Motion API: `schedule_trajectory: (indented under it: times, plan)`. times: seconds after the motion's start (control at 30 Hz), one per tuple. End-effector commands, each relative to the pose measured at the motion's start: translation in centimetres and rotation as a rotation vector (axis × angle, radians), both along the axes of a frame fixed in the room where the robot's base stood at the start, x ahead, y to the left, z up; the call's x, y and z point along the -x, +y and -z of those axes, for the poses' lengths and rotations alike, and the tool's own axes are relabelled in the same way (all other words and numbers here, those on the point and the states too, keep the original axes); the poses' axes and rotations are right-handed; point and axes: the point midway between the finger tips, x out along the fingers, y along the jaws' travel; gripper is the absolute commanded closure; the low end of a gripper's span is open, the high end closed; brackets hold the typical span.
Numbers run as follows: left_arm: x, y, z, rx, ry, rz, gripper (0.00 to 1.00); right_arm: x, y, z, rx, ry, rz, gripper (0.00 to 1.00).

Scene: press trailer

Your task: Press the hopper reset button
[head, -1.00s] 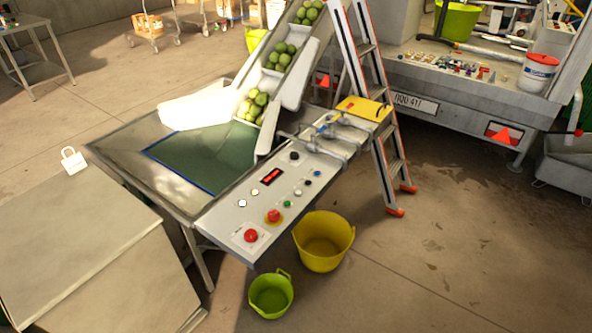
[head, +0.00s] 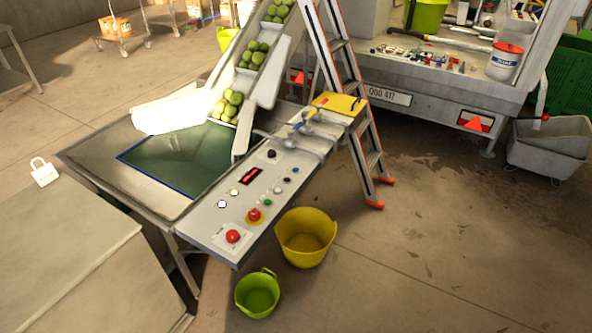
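A grey control panel (head: 212,229) runs along the front edge of the hopper table in the head view. A large red button (head: 232,236) sits on a pale plate at its near end. A red mushroom button (head: 254,215) on a yellow base is beside it. Farther up are a green button (head: 267,202), a white one (head: 277,191), a dark one (head: 286,180) and a blue one (head: 295,170). Two whitish buttons, a red display (head: 251,175) and a black knob (head: 271,154) are also there. Labels are too small to read. Neither gripper is in view.
The hopper (head: 182,160) has a dark green bed under a chute of green fruit. A yellow tub (head: 306,250) and a green bucket (head: 257,300) stand on the floor by the panel. A stepladder (head: 369,172) stands behind. A beige box (head: 70,255) is at left.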

Motion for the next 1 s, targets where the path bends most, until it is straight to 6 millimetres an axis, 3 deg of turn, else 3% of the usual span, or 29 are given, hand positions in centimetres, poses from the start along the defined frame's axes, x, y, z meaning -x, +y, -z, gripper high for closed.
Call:
schedule_trajectory:
  times: [0.43, 1.0]
  plan:
    - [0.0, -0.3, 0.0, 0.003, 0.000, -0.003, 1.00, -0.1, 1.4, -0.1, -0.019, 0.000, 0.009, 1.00]
    - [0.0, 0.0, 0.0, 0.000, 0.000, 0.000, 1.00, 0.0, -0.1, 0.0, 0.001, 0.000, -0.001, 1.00]
